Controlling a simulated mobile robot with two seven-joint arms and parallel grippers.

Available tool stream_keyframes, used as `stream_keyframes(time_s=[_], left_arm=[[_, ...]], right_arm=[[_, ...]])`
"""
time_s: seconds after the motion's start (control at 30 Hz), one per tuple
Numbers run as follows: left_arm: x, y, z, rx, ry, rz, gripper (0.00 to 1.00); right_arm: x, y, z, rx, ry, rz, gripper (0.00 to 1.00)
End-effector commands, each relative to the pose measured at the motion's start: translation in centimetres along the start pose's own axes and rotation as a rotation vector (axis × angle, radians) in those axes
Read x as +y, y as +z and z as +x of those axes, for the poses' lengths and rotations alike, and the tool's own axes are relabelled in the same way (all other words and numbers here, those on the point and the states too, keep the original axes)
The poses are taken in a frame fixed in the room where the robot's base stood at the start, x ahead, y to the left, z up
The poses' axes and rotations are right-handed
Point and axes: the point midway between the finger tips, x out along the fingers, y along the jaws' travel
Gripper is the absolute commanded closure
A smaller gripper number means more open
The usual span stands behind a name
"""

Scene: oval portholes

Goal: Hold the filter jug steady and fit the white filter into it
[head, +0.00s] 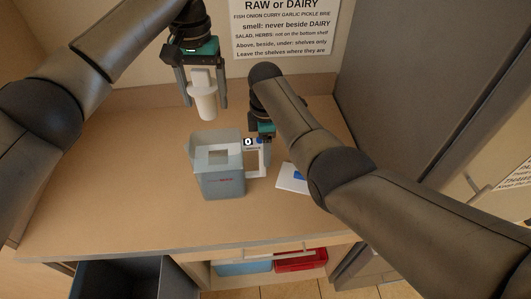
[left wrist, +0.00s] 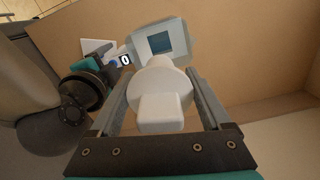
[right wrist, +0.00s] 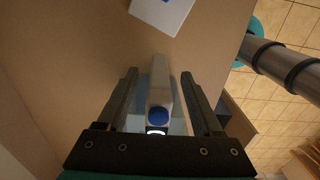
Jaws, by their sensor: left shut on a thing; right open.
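The grey filter jug (head: 222,184) stands upright on the wooden counter, its square top opening facing up; it also shows in the left wrist view (left wrist: 178,32). Its white handle (head: 254,160) is on the right side. My left gripper (head: 207,102) is shut on the white filter (head: 205,106) and holds it above the jug, slightly to its left in the head view. The filter (left wrist: 162,78) hides part of the jug's front in the left wrist view. My right gripper (right wrist: 158,76) is open, its fingers on either side of the handle (right wrist: 159,90), with visible gaps. A blue button sits on the handle.
A white card with a blue patch (head: 291,178) lies right of the jug. A dark open drawer (head: 120,279) is below the front edge. Blue (head: 243,267) and red (head: 300,261) bins sit under the counter. The counter left of the jug is clear.

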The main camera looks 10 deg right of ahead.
Motion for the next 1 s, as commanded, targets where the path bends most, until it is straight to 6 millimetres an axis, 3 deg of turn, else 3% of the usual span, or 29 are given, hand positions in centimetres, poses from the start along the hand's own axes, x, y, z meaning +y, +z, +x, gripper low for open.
stream_keyframes(time_s=[0.23, 0.67, 1.0], left_arm=[[0.0, 0.0, 0.0, 0.001, 0.000, 0.000, 0.79], [0.0, 0.0, 0.0, 0.001, 0.000, 0.000, 0.79], [0.0, 0.0, 0.0, 0.001, 0.000, 0.000, 0.79]], right_arm=[[0.0, 0.0, 2.0, 0.001, -0.002, 0.001, 0.32], [0.0, 0.0, 2.4, 0.001, 0.000, 0.001, 0.34], [0.0, 0.0, 2.4, 0.001, 0.000, 0.001, 0.72]])
